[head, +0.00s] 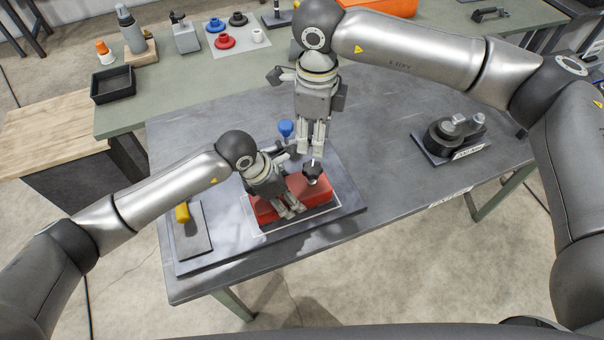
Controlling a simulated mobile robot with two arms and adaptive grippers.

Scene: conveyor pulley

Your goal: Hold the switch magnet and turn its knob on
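The switch magnet is a red block (319,187) with a black star-shaped knob (312,173) on top towards its right end. It lies on a dark plate inside a pale outline. My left gripper (288,211) reaches down over the left and middle part of the block, its fingers at or against the red body; whether they are closed on it is hard to tell. My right gripper (312,152) points down just above the knob, its two fingers a little apart with nothing clearly between them. Any contact with the knob cannot be made out.
A blue knob (286,128) stands behind the block. A yellow-handled piece (183,212) is on the plate's left. A black clamp-like fixture (455,137) sits on the table's right. The rear green bench (180,85) holds a black tray (112,84) and several small parts. The table's middle right is clear.

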